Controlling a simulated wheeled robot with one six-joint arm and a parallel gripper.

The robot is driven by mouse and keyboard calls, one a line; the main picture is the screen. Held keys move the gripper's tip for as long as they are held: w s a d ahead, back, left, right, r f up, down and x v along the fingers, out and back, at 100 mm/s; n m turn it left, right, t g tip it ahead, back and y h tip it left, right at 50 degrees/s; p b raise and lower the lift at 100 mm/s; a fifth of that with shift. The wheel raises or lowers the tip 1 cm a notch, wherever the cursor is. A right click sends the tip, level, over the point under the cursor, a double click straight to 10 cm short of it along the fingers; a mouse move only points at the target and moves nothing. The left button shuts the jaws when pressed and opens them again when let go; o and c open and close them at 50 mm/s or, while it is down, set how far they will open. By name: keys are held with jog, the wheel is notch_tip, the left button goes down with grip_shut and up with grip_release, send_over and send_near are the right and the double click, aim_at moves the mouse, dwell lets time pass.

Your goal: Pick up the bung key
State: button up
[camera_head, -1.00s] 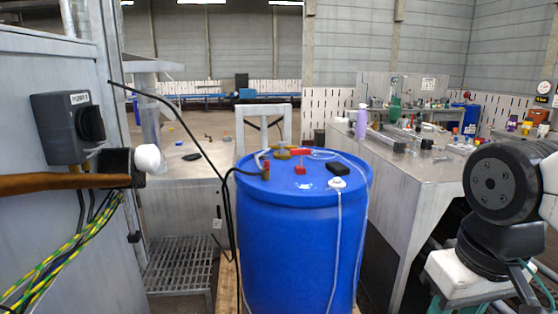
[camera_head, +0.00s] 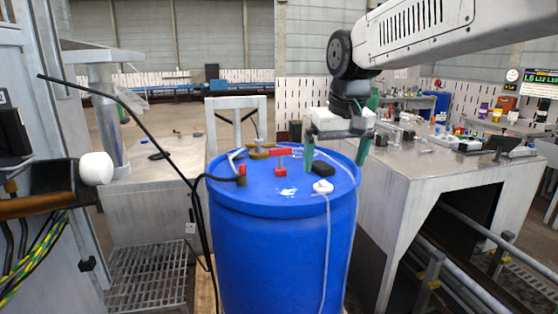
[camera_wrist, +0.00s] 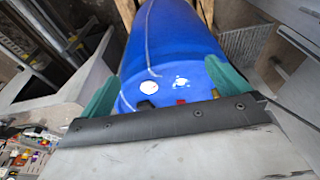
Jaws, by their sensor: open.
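A blue drum (camera_head: 282,250) stands upright in the middle of the head view. On its lid is a red T-shaped piece (camera_head: 281,166), which looks like the bung key, beside a brass fitting (camera_head: 261,153); I cannot tell for certain which is the key. My gripper (camera_head: 336,160) is open and empty, with green fingers pointing down over the right part of the lid, right of the red piece. In the wrist view, my gripper (camera_wrist: 165,92) spans part of the lid; a red bit (camera_wrist: 181,101) shows there, mostly hidden behind the gripper body.
A black block (camera_head: 323,170) and a white cap (camera_head: 322,187) with a hose lie on the lid. A black cable (camera_head: 150,110) hangs left of the drum. A metal bench (camera_head: 430,180) with several small items stands at right. A grey cabinet (camera_head: 45,110) borders the left.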

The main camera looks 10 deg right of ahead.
jog(key=w, duration=1.2)
jog(key=t, duration=0.2)
send_near(280, 150)
jog(key=s+x, duration=0.1)
jog(key=x, duration=0.8)
jog(key=shift+w, duration=0.5)
jog(key=x, duration=0.5)
jog(key=shift+d+f, duration=0.15)
jog(key=shift+d, duration=0.05)
jog(key=c, duration=1.3)
